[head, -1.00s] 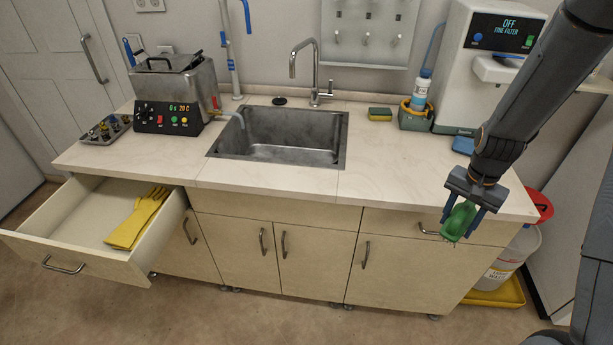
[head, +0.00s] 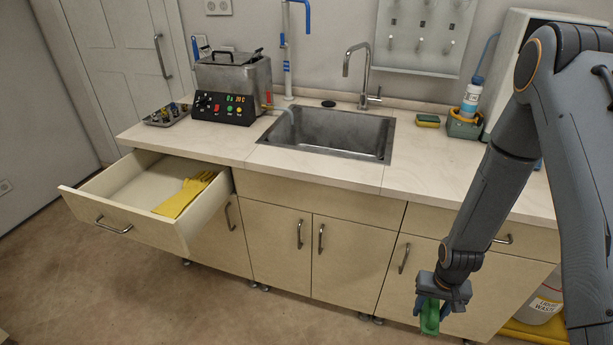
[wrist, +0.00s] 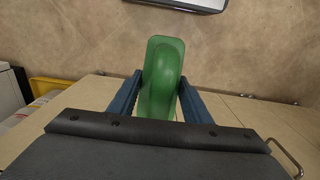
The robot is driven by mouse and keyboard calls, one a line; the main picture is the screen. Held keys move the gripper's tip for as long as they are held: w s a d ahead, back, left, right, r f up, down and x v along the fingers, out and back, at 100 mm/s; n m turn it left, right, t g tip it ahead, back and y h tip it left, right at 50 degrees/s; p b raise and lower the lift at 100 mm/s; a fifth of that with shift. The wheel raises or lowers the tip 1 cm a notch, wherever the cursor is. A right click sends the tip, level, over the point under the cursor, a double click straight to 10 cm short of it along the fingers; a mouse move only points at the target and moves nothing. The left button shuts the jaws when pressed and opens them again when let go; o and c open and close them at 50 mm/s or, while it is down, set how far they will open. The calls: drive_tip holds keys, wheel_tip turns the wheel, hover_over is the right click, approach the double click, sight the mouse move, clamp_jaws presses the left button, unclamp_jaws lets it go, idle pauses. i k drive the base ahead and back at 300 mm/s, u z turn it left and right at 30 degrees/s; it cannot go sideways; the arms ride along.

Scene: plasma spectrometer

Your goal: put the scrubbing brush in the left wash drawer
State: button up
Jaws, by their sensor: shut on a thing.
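My gripper (head: 430,312) is shut on the green scrubbing brush (head: 429,318), which hangs below it in front of the right-hand cabinets. In the wrist view the green brush (wrist: 162,80) stands between the two blue fingers of my gripper (wrist: 160,100). The left wash drawer (head: 120,232) is pulled open at the far left of the counter. Yellow gloves (head: 183,196) lie in its right part, and its left part is bare. The brush is well to the right of the drawer and lower than the counter top.
The counter (head: 330,172) holds a sink (head: 335,135), a heated bath (head: 230,88), a tray of small parts (head: 167,114) and a sponge (head: 428,121). Cabinet handles stick out along the front. A liquid waste container (head: 543,306) stands at the right. Floor before the cabinets is clear.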

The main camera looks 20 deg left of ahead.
sight(146, 194)
drive_tip(key=u, duration=0.5)
drive_tip(key=k, duration=1.2)
drive_tip(key=u, duration=1.05)
drive_tip(key=i, duration=0.45)
drive_tip(key=u, duration=1.15)
drive_tip(key=i, duration=2.05)
drive_tip(key=z, duration=0.6)
